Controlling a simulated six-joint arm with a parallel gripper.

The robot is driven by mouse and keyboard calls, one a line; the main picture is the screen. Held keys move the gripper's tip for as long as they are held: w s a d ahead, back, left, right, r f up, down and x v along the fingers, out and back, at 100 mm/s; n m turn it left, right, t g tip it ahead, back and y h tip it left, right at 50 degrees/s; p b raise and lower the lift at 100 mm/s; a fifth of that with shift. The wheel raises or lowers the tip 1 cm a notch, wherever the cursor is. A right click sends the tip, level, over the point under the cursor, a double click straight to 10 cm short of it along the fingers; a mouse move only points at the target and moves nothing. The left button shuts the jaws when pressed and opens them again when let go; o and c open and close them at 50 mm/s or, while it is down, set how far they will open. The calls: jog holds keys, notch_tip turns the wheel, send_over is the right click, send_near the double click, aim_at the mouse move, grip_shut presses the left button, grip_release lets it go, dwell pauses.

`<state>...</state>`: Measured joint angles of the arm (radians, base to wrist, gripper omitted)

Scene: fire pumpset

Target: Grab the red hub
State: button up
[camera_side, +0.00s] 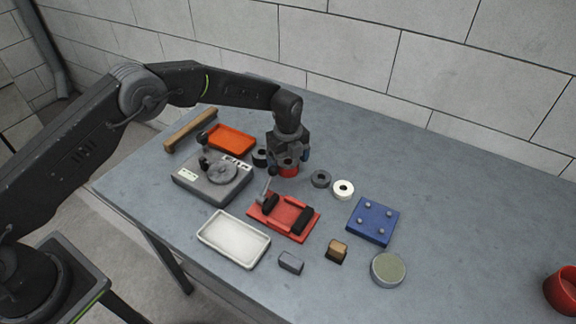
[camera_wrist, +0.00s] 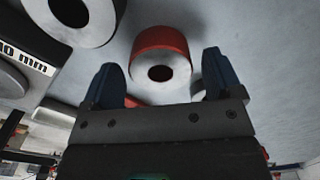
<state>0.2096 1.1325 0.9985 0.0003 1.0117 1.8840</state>
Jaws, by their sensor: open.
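The red hub (camera_side: 289,172) sits on the grey table below my gripper in the side view, its upper part partly hidden by the fingers. In the wrist view the red hub (camera_wrist: 160,40) shows a red side, a pale grey face and a dark centre hole. My gripper (camera_side: 288,159) is open, its blue-tipped fingers just above the hub. In the wrist view my gripper (camera_wrist: 161,75) has a finger on each side below the hub, with the hub roughly centred across the gap. Nothing is held between the fingers.
A black ring (camera_side: 260,158) lies close left, a dark ring (camera_side: 321,179) and a white ring (camera_side: 343,190) to the right. A red fixture (camera_side: 287,216) stands in front, a grey machine (camera_side: 205,187) left. A blue plate (camera_side: 372,221) lies right. The far right table is mostly clear.

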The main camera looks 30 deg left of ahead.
jog(key=shift+f, duration=0.6)
jog(key=shift+c, duration=0.3)
jog(key=shift+r, duration=0.1)
jog(key=c, duration=1.2)
